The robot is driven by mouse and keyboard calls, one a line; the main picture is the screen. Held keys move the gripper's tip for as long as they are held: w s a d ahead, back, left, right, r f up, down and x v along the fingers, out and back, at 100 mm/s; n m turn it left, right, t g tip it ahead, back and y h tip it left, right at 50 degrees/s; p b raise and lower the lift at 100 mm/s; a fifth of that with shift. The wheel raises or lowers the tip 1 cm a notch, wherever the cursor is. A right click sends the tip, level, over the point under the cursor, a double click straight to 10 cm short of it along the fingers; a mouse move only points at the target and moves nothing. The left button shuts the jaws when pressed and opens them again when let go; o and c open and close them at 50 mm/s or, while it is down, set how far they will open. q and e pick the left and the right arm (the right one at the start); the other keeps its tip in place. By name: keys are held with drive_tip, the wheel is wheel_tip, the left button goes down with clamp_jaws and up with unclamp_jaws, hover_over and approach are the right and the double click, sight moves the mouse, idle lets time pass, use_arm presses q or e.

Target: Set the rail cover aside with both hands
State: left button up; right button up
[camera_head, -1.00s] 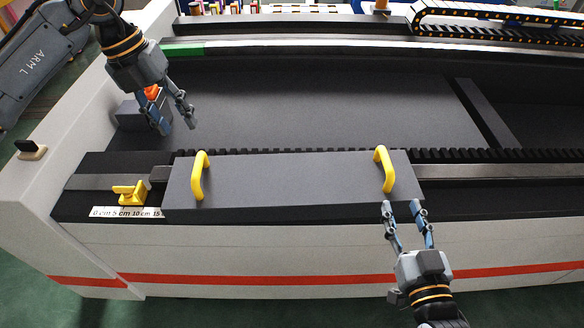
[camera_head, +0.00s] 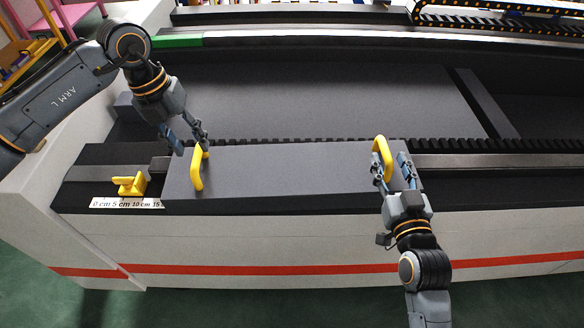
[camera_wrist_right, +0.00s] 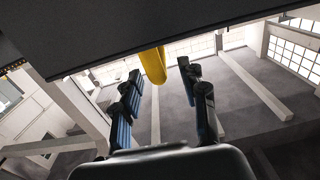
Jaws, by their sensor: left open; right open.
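The rail cover (camera_head: 290,172) is a long dark grey plate lying on the rail, with a yellow handle near each end. My left gripper (camera_head: 191,148) is open, at the top of the left yellow handle (camera_head: 196,168); whether it touches is not clear. My right gripper (camera_head: 392,168) is open, with its fingers on either side of the right yellow handle (camera_head: 385,160). In the right wrist view that yellow handle (camera_wrist_right: 153,66) shows between the open fingertips, beside the dark cover (camera_wrist_right: 130,25).
A yellow clamp (camera_head: 130,186) and a centimetre scale (camera_head: 125,204) sit left of the cover. A black toothed rack (camera_head: 480,147) runs behind it. The wide grey bed (camera_head: 310,100) behind is clear, apart from a dark bar (camera_head: 485,105) at right.

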sight(196, 153)
use_arm(q)
drive_tip(key=shift+d+f, duration=0.25)
drive_tip(key=shift+f, duration=0.9)
drive_tip(key=shift+d+f, duration=0.2)
drive_tip(key=shift+f, duration=0.9)
use_arm(e)
drive_tip(key=shift+w, duration=2.25)
use_arm(q)
clamp_jaws()
use_arm(e)
clamp_jaws()
use_arm(q)
drive_tip(key=shift+r, duration=0.15)
use_arm(e)
drive_tip(key=shift+r, duration=0.1)
